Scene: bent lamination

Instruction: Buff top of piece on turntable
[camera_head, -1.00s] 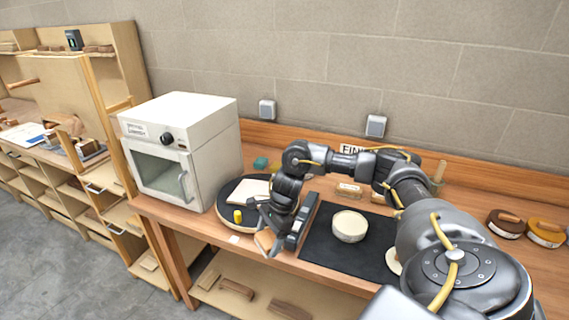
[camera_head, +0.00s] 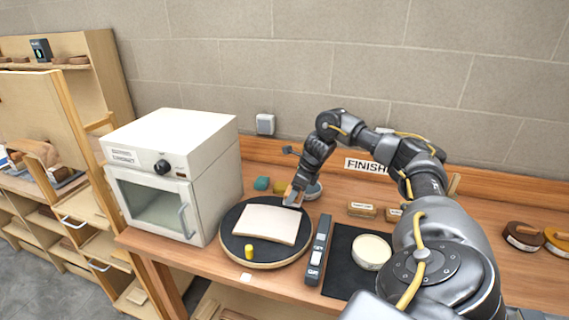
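The piece is a pale, gently bent sheet (camera_head: 266,224) lying on the round black turntable (camera_head: 232,243). A yellow knob (camera_head: 249,251) stands at the turntable's front edge. My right gripper (camera_head: 293,196) is at the back right edge of the piece, pointing down. It appears shut on a small tan block (camera_head: 289,192), partly hidden by the fingers. I cannot tell whether the block touches the piece. My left gripper is not in view.
A white oven (camera_head: 172,170) stands left of the turntable. A black-and-grey bar (camera_head: 318,252) lies to its right, beside a dark mat (camera_head: 340,270) with a round cream-topped tin (camera_head: 371,251). Labelled blocks (camera_head: 361,210) and small coloured lumps (camera_head: 262,183) lie behind.

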